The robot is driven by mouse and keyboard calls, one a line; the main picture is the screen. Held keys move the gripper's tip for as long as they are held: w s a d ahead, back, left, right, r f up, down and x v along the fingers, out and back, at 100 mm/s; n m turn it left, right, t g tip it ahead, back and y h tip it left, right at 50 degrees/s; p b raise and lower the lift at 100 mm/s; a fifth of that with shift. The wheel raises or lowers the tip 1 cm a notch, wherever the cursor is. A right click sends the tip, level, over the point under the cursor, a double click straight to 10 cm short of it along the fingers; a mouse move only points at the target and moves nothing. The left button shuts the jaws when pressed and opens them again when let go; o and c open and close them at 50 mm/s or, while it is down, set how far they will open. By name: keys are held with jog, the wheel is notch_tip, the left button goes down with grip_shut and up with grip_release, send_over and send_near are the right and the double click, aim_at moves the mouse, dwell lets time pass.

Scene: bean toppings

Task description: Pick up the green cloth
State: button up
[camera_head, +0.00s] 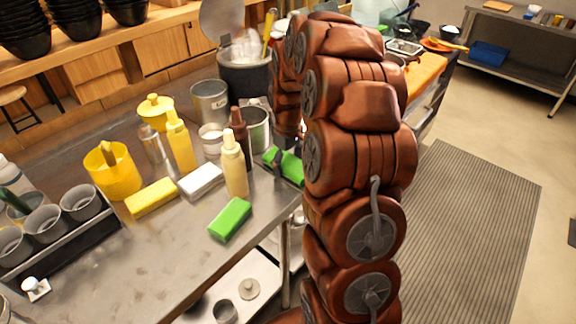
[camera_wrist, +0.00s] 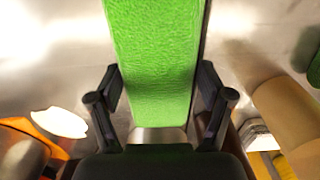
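A bright green cloth (camera_wrist: 155,60), block-shaped, fills the upper middle of the wrist view, between the two fingers of my gripper (camera_wrist: 160,100). The fingers stand close along both its long sides; whether they press on it is unclear. In the head view this green cloth (camera_head: 289,168) is at the table's right edge, partly hidden by my arm and a dark finger of my gripper (camera_head: 278,158). A second green cloth (camera_head: 230,219) lies on the metal table (camera_head: 150,255) nearer the front; a green piece also shows at the wrist view's right edge (camera_wrist: 315,70).
A tan bottle (camera_head: 235,170), a brown bottle (camera_head: 240,132) and a metal can (camera_head: 257,130) stand close left of my gripper. White (camera_head: 201,181) and yellow (camera_head: 151,197) blocks lie further left. A rack of cups (camera_head: 62,240) is at the table's left. The front middle is clear.

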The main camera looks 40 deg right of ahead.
aim_at(289, 162)
jog(key=c, duration=0.7)
jog(key=shift+r, duration=0.1)
jog(key=shift+r+b, duration=0.55)
jog(key=shift+r, duration=0.8)
jog(key=shift+s+r, duration=0.1)
jog(key=shift+r, duration=0.25)
jog(key=s+d+b, duration=0.1)
jog(key=s+d, duration=0.1)
jog(key=s, duration=0.3)
jog(key=s+d+r+b, duration=0.1)
jog(key=s+d, duration=0.1)
jog(key=s, duration=0.2)
jog(key=s+d+b, duration=0.1)
jog(key=s+d, duration=0.1)
jog(key=s, duration=0.3)
jog(key=shift+s+d+r, duration=0.1)
jog(key=shift+s+r, duration=0.1)
jog(key=shift+s, duration=0.1)
jog(key=o, duration=0.7)
jog(key=shift+c, duration=0.2)
jog(key=c, duration=0.5)
